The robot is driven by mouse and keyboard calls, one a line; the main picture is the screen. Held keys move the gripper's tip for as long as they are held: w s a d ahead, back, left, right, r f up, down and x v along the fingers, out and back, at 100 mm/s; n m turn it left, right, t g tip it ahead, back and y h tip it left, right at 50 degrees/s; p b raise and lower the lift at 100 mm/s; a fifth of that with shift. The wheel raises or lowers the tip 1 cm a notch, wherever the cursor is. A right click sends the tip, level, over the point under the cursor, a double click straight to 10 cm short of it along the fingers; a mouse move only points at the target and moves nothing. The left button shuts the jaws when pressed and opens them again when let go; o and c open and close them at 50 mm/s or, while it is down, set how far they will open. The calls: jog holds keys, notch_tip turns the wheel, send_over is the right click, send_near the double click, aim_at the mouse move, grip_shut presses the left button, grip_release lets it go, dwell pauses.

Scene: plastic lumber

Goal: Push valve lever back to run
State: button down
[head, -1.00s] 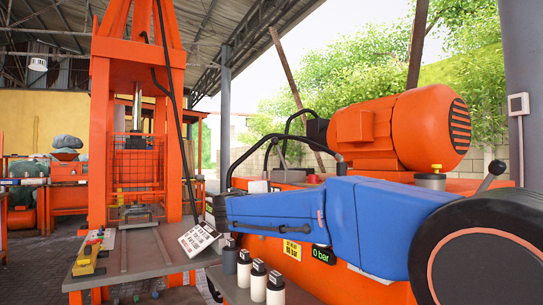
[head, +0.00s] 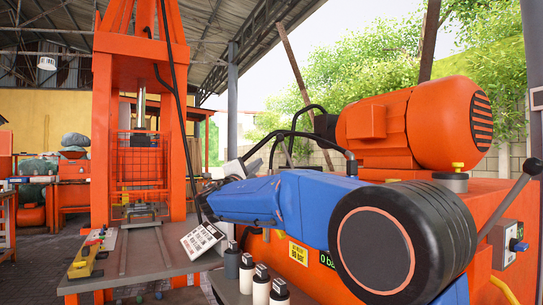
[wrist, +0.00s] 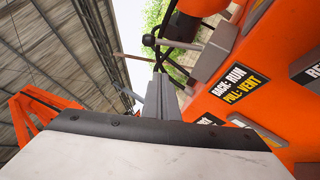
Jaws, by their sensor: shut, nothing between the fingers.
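The valve lever (wrist: 172,44) shows in the wrist view as a short rod with a black ball knob at its left end. Its other end meets a grey block on the orange unit. A label (wrist: 228,85) beside it reads "BACK: RUN, PULL: VENT". My gripper (wrist: 158,82) is shut and empty, its grey fingers pointing up the picture toward the knob. The fingertips appear just below the knob; I cannot tell whether they touch it. In the head view my blue arm reaches left across the orange unit, and the fingers cannot be made out.
Black hoses (head: 300,135) arch beside the orange motor (head: 412,125). Another ball-ended lever (head: 515,190) stands at far right. An orange press frame (head: 140,60) and its bench (head: 125,255) stand at left.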

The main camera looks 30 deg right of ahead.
aim_at(286, 152)
jog(key=s+d+x, duration=0.1)
jog(key=s+x, duration=0.1)
jog(key=x, duration=1)
jog(key=shift+d+r, duration=0.45)
jog(key=shift+d, duration=0.05)
